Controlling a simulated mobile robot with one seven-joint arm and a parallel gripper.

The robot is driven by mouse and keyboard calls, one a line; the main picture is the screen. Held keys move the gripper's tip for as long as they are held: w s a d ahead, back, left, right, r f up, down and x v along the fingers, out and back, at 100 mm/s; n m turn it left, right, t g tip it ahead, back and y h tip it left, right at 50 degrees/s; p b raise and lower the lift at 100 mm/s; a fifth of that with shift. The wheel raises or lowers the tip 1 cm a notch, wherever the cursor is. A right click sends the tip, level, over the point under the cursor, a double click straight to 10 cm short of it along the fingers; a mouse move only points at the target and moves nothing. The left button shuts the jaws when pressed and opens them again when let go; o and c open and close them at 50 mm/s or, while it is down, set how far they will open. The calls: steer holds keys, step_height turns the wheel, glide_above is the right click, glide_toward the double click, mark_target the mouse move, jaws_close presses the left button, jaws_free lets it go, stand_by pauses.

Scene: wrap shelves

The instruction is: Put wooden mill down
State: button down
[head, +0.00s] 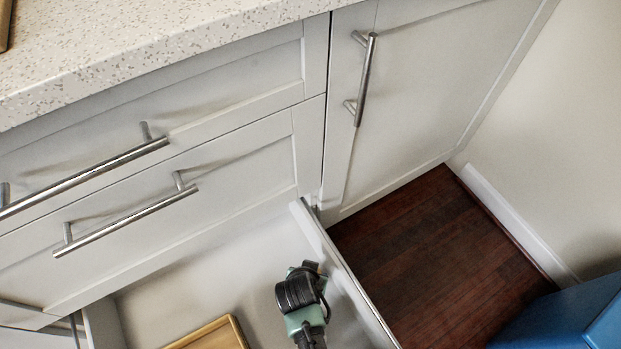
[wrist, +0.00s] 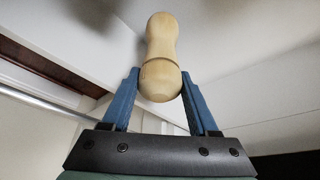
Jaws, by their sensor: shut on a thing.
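The wooden mill (wrist: 160,50) shows in the wrist view as a pale, smooth, turned piece with a narrow waist and rounded ends. My gripper (wrist: 160,78) is shut on it, with one blue finger on each side of its near, wider end. A pale, plain surface fills the view behind the mill; I cannot tell whether the mill touches it. In the head view, a black and teal part of my arm shows over the open drawer (head: 190,285). The mill and the fingers cannot be made out there.
A tan wooden tray or box (head: 236,331) lies in the drawer, cut off by the bottom edge. The drawer's right wall (head: 345,277) stands close to my arm. Grey cabinet fronts with bar handles (head: 125,220) and a speckled counter (head: 120,45) rise behind. A blue object (head: 570,318) stands at right.

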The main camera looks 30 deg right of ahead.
steer(key=shift+f+b, duration=0.6)
steer(key=shift+f, duration=0.95)
steer(key=shift+c, duration=0.8)
jaws_free()
steer(key=p+v, duration=0.6)
steer(key=v, duration=0.6)
steer(key=shift+s, duration=0.1)
